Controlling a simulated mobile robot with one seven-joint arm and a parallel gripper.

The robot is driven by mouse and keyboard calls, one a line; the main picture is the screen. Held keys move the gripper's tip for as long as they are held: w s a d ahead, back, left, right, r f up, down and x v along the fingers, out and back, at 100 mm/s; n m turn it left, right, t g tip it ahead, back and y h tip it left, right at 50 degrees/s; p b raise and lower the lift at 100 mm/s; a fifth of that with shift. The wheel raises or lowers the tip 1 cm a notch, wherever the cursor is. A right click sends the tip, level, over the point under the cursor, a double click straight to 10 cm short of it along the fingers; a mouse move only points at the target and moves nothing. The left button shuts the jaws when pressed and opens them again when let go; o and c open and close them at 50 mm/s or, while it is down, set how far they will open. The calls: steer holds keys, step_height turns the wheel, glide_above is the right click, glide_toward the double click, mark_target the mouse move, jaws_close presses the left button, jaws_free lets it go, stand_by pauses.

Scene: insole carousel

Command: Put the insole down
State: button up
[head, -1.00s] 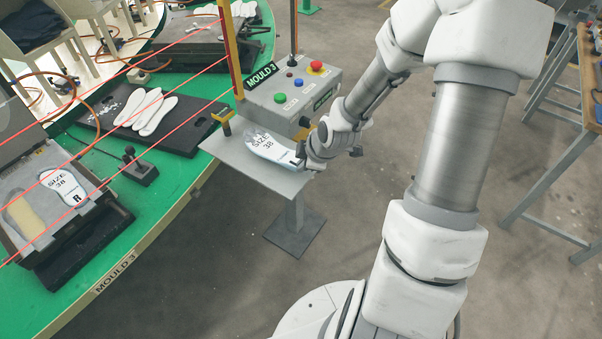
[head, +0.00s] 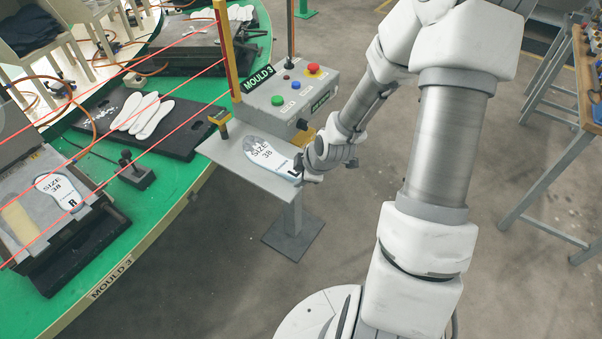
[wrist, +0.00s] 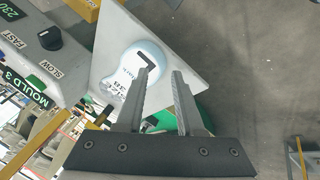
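The white insole marked SIZE 38 and L (head: 266,154) lies flat on the grey shelf plate (head: 232,163) beside the control box. Its L end points towards my gripper (head: 301,172), which is at the plate's right edge. In the wrist view, the insole (wrist: 148,52) is on the plate (wrist: 187,52), beyond my fingers (wrist: 161,74). The fingers stand apart with a clear gap; the left one overlaps the insole in the picture. Whether a finger touches it cannot be told.
The MOULD 3 control box (head: 290,92) with buttons and a yellow post stand behind the plate. Red light beams cross the green carousel (head: 165,185). An R insole (head: 60,191) lies in the open mould at left. Open floor lies right of the plate.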

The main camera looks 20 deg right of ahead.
steer(key=p+v, duration=0.5)
steer(key=v, duration=0.7)
steer(key=shift+r, duration=0.1)
stand_by(0.4)
